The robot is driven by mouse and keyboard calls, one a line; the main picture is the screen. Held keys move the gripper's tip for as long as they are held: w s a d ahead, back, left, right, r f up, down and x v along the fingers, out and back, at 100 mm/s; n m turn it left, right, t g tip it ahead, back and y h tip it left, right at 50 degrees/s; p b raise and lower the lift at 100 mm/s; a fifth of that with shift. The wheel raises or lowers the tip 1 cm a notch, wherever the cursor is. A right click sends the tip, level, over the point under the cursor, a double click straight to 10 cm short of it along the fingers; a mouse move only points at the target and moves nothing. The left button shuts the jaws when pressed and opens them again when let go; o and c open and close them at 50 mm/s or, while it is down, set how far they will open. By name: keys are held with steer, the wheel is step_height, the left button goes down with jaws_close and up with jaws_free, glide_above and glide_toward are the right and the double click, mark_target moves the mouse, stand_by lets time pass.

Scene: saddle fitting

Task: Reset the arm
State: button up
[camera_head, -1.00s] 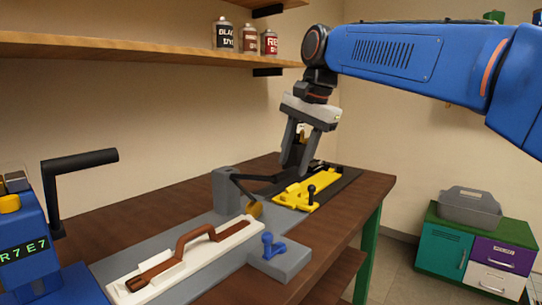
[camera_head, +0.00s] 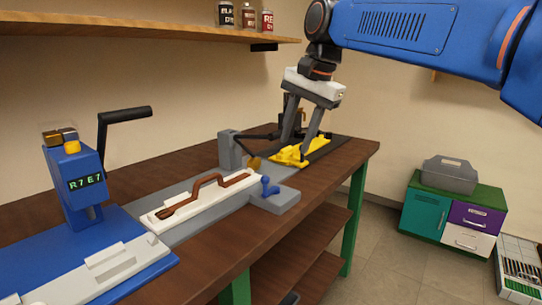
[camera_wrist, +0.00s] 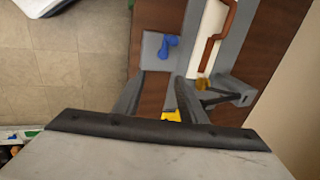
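My gripper (camera_head: 298,140) is above the far end of the workbench (camera_head: 215,248), over the yellow fixture (camera_head: 287,155). Its two grey fingers stand apart and point down, with nothing seen between them. In the wrist view the fingers (camera_wrist: 160,82) also show a gap. A bit of the yellow fixture (camera_wrist: 172,116) shows near them, mostly hidden by the gripper body. I cannot tell whether the fingertips touch the fixture.
A brown strap (camera_head: 208,181) lies on a white block beside a blue clamp (camera_head: 269,187). A blue machine (camera_head: 76,182) with a crank stands at left. A shelf (camera_head: 130,28) with dye bottles hangs above. A cabinet (camera_head: 428,217) with a grey toolbox (camera_head: 449,176) stands at right.

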steer(key=s+d+f+n+t+h, duration=0.1)
steer(key=s+d+f+n, duration=0.2)
steer(key=s+d+f, duration=0.85)
steer(key=s+d+f+n, duration=0.2)
steer(key=s+d+f, duration=0.3)
steer(key=s+f, duration=0.2)
steer(key=s+d+f+n+t+h, duration=0.1)
steer(key=s+d+f+n, duration=0.1)
steer(key=s+d+f, duration=0.4)
step_height(320, 180, down, 5)
steer(key=shift+s+d+f+t+h, duration=0.1)
steer(key=shift+s+d+t+h, duration=0.05)
steer(key=shift+s+t+h, duration=0.2)
